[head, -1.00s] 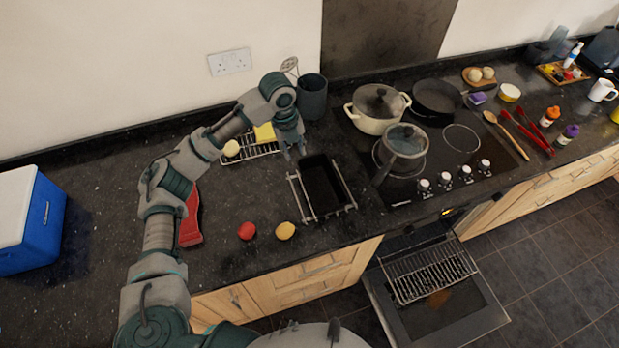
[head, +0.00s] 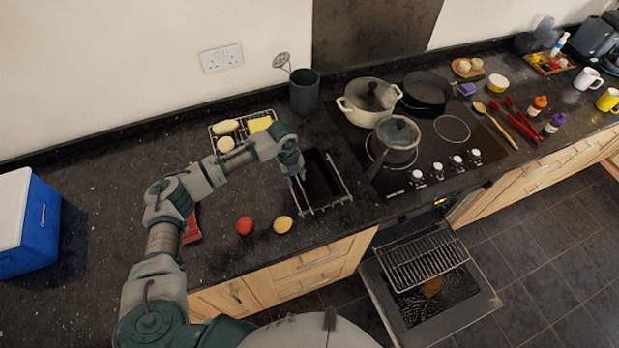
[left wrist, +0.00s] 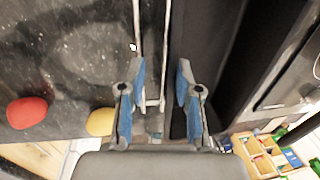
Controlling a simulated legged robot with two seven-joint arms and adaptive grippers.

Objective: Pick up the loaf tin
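The loaf tin (head: 324,172) is a dark, rectangular, open tin with silver wire rails along its sides, on the black counter left of the hob. My left gripper (head: 299,178) is over its left long side. In the left wrist view my left gripper (left wrist: 161,75) is open, its two blue-padded fingers apart with a silver rail and the dark tin wall (left wrist: 178,35) between or just beyond them. I cannot tell whether the fingers touch the tin. Part of its left side is hidden by the gripper. My right gripper is not in view.
A red tomato-like item (head: 244,226) and a yellow one (head: 283,224) lie left of the tin. A rack with yellow items (head: 227,127) and a grey utensil pot (head: 304,92) stand behind. Pots (head: 370,95) are on the hob. The oven door (head: 430,300) hangs open below.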

